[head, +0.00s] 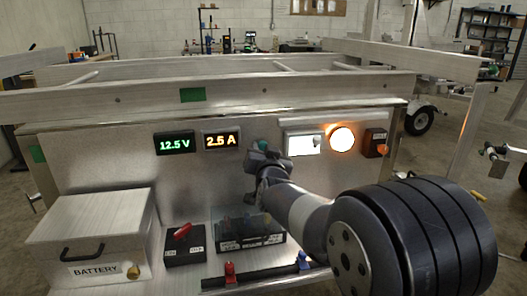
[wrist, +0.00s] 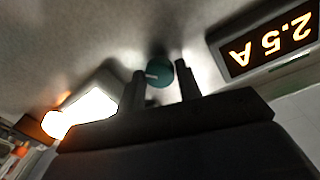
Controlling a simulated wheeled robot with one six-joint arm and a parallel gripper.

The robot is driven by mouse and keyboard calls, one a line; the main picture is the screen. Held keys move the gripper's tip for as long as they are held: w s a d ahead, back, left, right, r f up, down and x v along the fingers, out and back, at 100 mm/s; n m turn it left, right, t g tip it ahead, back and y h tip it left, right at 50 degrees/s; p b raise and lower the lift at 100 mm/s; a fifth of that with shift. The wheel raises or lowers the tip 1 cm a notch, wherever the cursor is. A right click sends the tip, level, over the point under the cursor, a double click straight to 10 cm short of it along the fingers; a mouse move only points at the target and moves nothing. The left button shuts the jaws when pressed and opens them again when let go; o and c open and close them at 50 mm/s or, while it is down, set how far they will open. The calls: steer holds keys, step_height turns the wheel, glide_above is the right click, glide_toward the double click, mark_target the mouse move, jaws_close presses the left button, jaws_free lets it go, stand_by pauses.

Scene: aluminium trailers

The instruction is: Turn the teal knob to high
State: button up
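The teal knob (head: 261,144) is on the upright metal panel, right of the amber display, and my gripper partly hides it in the head view. In the wrist view the round teal knob (wrist: 160,73) shows between my two fingers, with a short pale mark on its left side. My gripper (head: 263,160) is at the panel in front of the knob. In the wrist view my gripper (wrist: 162,76) is open, one finger on each side of the knob. Whether a fingertip touches it I cannot tell. No high or low label is readable.
Left of the knob are a green 12.5 V display (head: 174,142) and an amber 2.5 A display (head: 221,140). Right are a lit white panel (head: 304,143), a glowing round lamp (head: 341,138) and a switch box (head: 376,143). A battery box (head: 90,225) and red-lever box (head: 185,246) stand below.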

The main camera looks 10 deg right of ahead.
steer(key=c, duration=0.5)
steer(key=shift+m+b, duration=0.4)
steer(key=m+b, duration=0.4)
steer(key=m, duration=0.3)
steer(key=m+g+y+b, duration=0.1)
steer(key=m+b, duration=0.3)
steer(key=m, duration=0.3)
steer(key=shift+d, duration=0.1)
steer(key=m+b, duration=0.1)
steer(key=m, duration=0.3)
steer(key=shift+m+y, duration=0.4)
